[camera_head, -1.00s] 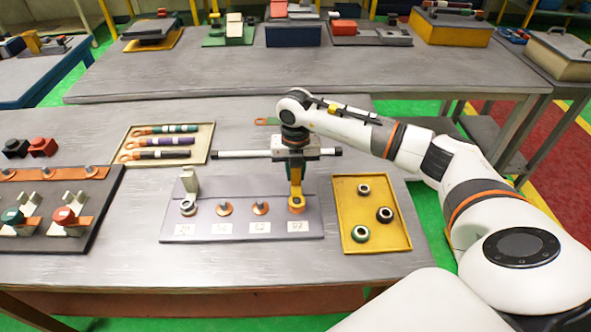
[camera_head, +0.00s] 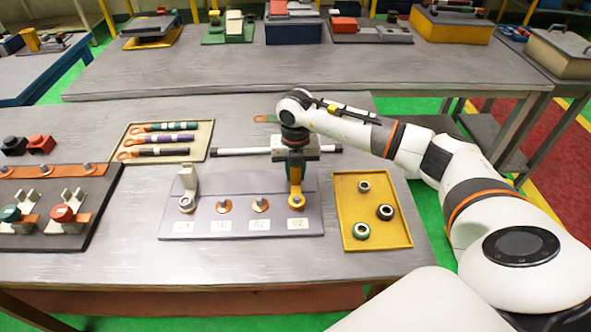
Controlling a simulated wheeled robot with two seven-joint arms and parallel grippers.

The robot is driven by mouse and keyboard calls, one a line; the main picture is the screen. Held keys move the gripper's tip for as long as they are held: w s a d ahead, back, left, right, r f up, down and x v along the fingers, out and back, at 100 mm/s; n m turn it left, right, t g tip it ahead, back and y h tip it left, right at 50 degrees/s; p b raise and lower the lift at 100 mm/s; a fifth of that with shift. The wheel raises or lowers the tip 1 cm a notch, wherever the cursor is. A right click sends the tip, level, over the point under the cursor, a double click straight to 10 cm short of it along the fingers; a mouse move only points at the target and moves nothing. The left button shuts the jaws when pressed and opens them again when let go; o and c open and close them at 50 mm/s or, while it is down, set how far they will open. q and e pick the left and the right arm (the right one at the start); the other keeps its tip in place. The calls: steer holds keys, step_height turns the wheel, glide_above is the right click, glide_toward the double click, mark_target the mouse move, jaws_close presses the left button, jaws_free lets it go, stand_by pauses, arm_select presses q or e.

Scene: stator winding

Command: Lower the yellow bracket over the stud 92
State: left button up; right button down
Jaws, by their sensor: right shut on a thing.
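The yellow bracket (camera_head: 295,199) is in my right gripper (camera_head: 295,176), which is shut on it and points straight down. The bracket's ring end is at the stud labelled 92 (camera_head: 297,224), at the right end of the grey plate (camera_head: 240,232). The stud itself is hidden by the bracket, and I cannot tell whether the ring is fully seated. Two studs with orange rings (camera_head: 224,206) (camera_head: 260,205) stand bare to the left. A stud with a pale ring (camera_head: 186,204) and a grey upright bracket (camera_head: 189,180) is at the plate's left end. My left gripper is not in view.
A yellow tray (camera_head: 401,238) with a few nuts (camera_head: 385,212) lies close to the plate's right side. A beige tray (camera_head: 207,150) with coloured rods is behind left. A dark fixture board (camera_head: 85,228) stands at the left.

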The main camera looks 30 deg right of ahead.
steer(key=shift+f, duration=0.3)
stand_by(0.6)
steer(key=c, duration=1.1)
jaws_free()
steer(key=shift+r, duration=0.15)
step_height(320, 180, up, 7)
steer(key=p, duration=0.4)
